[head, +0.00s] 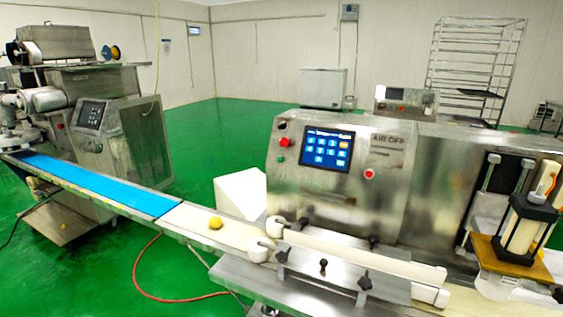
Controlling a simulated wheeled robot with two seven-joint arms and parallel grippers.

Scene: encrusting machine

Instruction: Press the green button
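The green button (280,159) is a small round button at the left edge of the steel machine's front panel (390,190). It sits just below a red button (284,142) and left of the lit blue touchscreen (326,149). Nothing covers it. Neither of my grippers shows in the head view.
A conveyor with a blue belt (95,182) runs from the left machine (90,110) toward the panel; a yellow ball (215,222) lies on its pale part. Another red button (369,174) is right of the screen. A red hose (150,290) lies on the green floor.

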